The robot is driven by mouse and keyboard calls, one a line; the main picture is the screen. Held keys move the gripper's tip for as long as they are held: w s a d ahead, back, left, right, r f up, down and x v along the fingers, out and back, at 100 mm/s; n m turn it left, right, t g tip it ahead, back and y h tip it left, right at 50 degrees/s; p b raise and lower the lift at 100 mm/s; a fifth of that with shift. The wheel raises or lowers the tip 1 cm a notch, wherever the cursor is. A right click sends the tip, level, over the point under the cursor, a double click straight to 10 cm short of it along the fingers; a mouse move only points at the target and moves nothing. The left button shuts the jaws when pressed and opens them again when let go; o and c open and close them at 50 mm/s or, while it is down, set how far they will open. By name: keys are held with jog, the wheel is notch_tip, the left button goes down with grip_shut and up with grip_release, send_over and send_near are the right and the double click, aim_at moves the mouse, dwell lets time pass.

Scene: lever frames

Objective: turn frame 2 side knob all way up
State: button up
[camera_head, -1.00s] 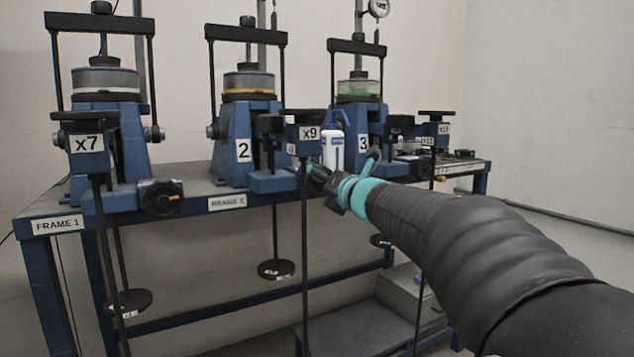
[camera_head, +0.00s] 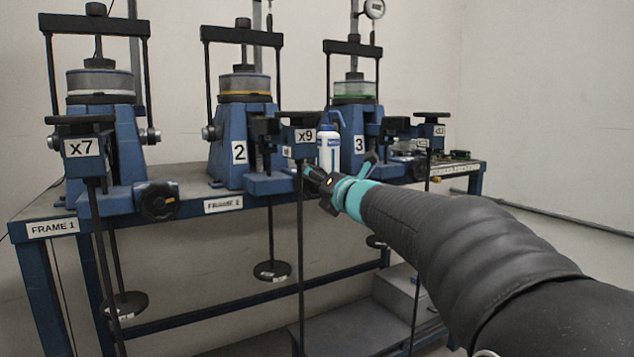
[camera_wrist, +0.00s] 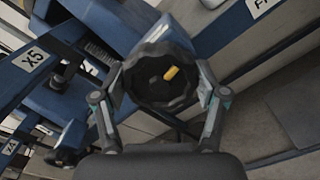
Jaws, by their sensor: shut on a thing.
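The frame 2 side knob (camera_wrist: 160,75) is black, round and scalloped, with a small yellow mark on its face, in the wrist view. My gripper (camera_wrist: 162,84) has one finger on each side of the knob and is shut on it. In the head view, my gripper (camera_head: 318,180) reaches in from the right to the lower front of frame 2 (camera_head: 240,145), below the x9 block (camera_head: 304,136). There my gripper hides the knob. Frame 2 is blue with a yellow-banded cell on top.
Frame 1 (camera_head: 118,150) with its own black knob (camera_head: 157,200) stands left, and frame 3 (camera_head: 360,145) right. A white and blue bottle (camera_head: 329,150) stands close behind my gripper. Thin hanger rods hang in front of the blue bench (camera_head: 130,327).

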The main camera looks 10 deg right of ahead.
jog(key=o, duration=1.2)
jog(key=shift+c, duration=0.2)
jog(key=v, duration=1.2)
